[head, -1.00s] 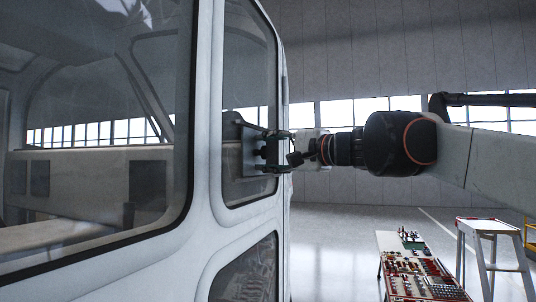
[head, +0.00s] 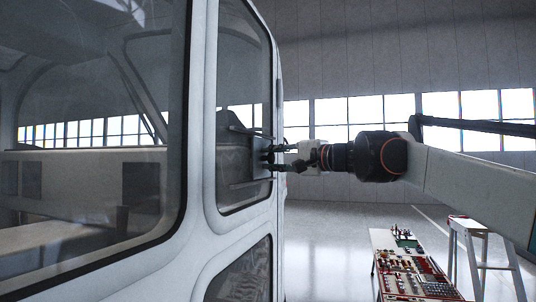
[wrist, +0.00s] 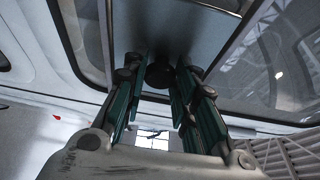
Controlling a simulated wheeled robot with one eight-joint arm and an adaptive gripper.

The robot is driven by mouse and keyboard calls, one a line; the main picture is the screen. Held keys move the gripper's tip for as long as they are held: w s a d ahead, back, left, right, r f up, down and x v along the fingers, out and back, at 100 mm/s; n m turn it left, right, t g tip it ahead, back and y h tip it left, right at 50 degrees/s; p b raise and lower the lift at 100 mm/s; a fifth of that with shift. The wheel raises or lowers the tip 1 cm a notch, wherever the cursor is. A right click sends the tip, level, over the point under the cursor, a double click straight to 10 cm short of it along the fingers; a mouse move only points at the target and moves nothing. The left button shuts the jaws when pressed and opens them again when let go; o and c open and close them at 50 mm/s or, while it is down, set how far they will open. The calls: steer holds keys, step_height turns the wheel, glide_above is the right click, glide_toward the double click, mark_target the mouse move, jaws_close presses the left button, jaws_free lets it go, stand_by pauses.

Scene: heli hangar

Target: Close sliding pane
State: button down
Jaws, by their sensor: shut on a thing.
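The sliding pane (head: 232,188) is a clear window panel in the white-framed side of the helicopter cabin. A dark plate shows behind the glass beside my gripper. My gripper (head: 268,158) is at the right side of this window, its fingers pointing left toward the pane. In the wrist view, the teal-padded fingers of my gripper (wrist: 160,82) stand on both sides of a dark round knob (wrist: 160,72) on the pane (wrist: 185,30). The gripper is shut on the knob; the exact contact is dark and partly hidden.
A larger cabin window (head: 95,100) lies left of the pane, with a white post between. A table with red and green parts (head: 410,265) and a step ladder (head: 480,250) stand at lower right. The hangar floor (head: 335,235) beside the cabin is clear.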

steer(key=shift+w+d, duration=0.25)
steer(key=shift+w, duration=0.4)
steer(key=shift+w+d, duration=0.25)
steer(key=shift+w, duration=0.35)
steer(key=c, duration=1.7)
jaws_free()
steer(key=o, duration=0.4)
steer(key=shift+w, duration=0.1)
steer(key=shift+o, duration=0.3)
steer(key=shift+w+d, duration=0.1)
steer(key=shift+w, duration=0.05)
steer(key=shift+s, duration=0.2)
